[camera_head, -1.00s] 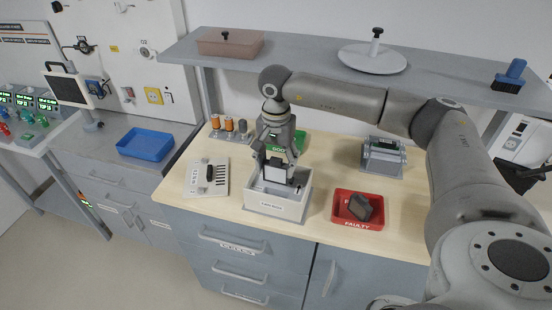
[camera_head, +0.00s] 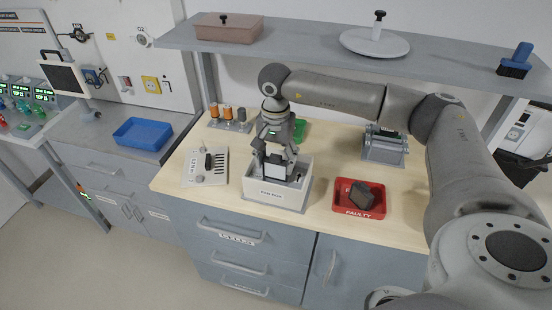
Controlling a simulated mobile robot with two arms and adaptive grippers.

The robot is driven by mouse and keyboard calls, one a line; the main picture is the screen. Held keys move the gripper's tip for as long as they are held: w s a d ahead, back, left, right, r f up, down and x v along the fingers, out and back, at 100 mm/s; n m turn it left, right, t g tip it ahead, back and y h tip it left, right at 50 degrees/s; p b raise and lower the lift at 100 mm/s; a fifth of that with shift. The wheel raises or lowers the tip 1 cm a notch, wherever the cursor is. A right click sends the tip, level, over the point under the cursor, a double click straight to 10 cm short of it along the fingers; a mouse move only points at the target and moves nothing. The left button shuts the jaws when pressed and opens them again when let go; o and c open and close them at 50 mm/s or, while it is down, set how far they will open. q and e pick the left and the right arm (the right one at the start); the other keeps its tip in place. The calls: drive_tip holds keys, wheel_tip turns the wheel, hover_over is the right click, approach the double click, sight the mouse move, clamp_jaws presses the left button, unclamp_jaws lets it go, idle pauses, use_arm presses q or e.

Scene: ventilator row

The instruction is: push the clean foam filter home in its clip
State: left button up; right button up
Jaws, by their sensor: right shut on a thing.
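My right gripper (camera_head: 274,160) points down into the white open-topped box (camera_head: 276,201), which has a label on its front and stands on the wooden bench top. The gripper is shut on a small, pale flat piece with dark edges, probably the clean foam filter (camera_head: 274,168). The piece is inside or just above the box opening. The fingers and the box wall hide its lower part, and I cannot make out the clip or whether the piece is seated. A dark grey block (camera_head: 362,196), like a used filter, lies in the red tray (camera_head: 352,211) marked FAULTY. My left gripper is not in view.
A white panel with a black handle (camera_head: 196,167) lies left of the box. A grey device (camera_head: 384,149) stands back right. A shelf (camera_head: 310,46) overhangs the bench. Bench is bare between box and red tray.

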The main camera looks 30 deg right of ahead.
sight(276, 178)
drive_tip(key=shift+f+b, duration=0.5)
drive_tip(key=shift+b, duration=0.15)
idle(0.9)
drive_tip(key=shift+f, duration=0.2)
idle(0.3)
drive_tip(key=shift+f+b, duration=0.55)
drive_tip(key=shift+b, duration=0.15)
drive_tip(key=shift+f, duration=0.25)
drive_tip(key=shift+f+b, duration=0.6)
drive_tip(key=shift+b, duration=0.15)
drive_tip(key=shift+f, duration=0.1)
idle(0.3)
drive_tip(key=shift+f+b, duration=0.7)
drive_tip(key=shift+f, duration=0.3)
idle(0.5)
drive_tip(key=shift+s+f+b, duration=0.15)
drive_tip(key=shift+f+b, duration=0.05)
drive_tip(key=shift+b, duration=0.15)
